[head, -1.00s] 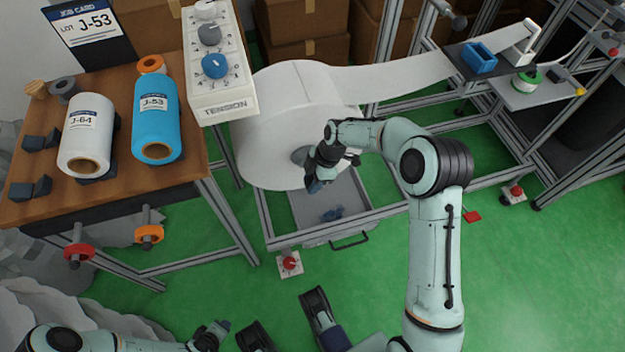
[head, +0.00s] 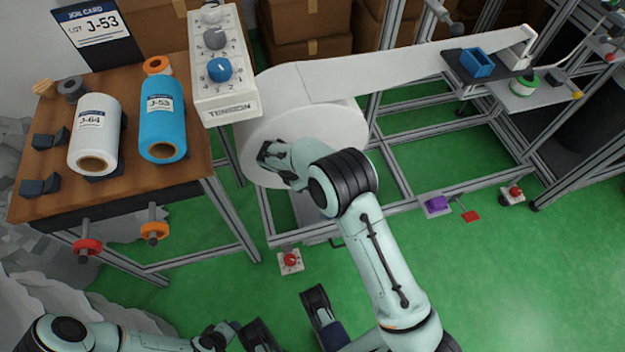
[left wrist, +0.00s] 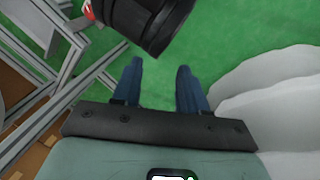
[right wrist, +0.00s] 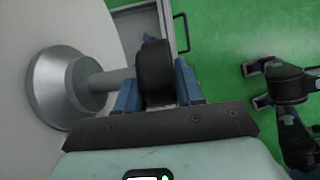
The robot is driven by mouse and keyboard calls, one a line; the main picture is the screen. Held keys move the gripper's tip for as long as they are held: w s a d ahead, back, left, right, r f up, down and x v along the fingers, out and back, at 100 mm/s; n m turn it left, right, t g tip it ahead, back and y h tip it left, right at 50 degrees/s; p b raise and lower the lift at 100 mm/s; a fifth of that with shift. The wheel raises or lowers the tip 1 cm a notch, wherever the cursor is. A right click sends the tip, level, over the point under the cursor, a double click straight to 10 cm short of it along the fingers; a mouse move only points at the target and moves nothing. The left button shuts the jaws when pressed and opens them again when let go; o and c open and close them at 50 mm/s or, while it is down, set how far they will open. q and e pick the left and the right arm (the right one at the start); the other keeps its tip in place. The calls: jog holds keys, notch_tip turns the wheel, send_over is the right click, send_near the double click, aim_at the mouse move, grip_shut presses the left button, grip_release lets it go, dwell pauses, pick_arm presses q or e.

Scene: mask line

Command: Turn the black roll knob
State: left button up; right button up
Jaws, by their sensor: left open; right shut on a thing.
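The black roll knob (right wrist: 155,70) shows in the right wrist view, at the end of a grey shaft and cone-shaped hub (right wrist: 62,88) on the face of the big white roll (head: 300,128). My right gripper (right wrist: 157,92) has one finger on each side of the knob and is shut on it. In the head view my right gripper (head: 272,157) is in front of the roll, and my arm hides the knob. My left gripper (left wrist: 157,82) is open and empty over the green floor; it also shows low in the head view (head: 232,328).
A white TENSION panel (head: 222,75) with several dials stands left of the roll. The wooden table (head: 125,195) holds a white roll (head: 95,130) and a blue roll (head: 163,120). A white web (head: 400,70) runs right from the big roll. Metal frame rails surround it.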

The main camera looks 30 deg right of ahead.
jog(key=shift+s+a+f+g+h, duration=0.15)
jog(key=shift+f+g+h, duration=0.2)
jog(key=shift+h, duration=0.65)
pick_arm(q)
notch_tip(320, 180, down, 3)
jog(key=w+a+b, duration=0.2)
jog(key=w+b, duration=0.1)
pick_arm(e)
jog(key=h, duration=0.3)
jog(key=shift+f+g, duration=0.25)
jog(key=shift+g, duration=0.1)
jog(key=h+b, duration=0.1)
jog(key=h, duration=0.1)
jog(key=g+h+b, duration=0.1)
jog(key=h+b, duration=0.2)
jog(key=shift+s+d+f+h, duration=0.1)
jog(key=shift+d+h, duration=0.25)
jog(key=shift+h, duration=0.05)
pick_arm(q)
jog(key=s+a+f+n+g+b, duration=0.1)
jog(key=s+f+g, duration=0.2)
jog(key=s+f, duration=0.5)
jog(key=shift+s+a+f+g, duration=0.2)
jog(key=shift+s+g, duration=0.1)
jog(key=shift+s, duration=1.9)
pick_arm(e)
jog(key=shift+d+g+h, duration=0.1)
jog(key=shift+g+h, duration=0.3)
jog(key=shift+h, duration=0.5)
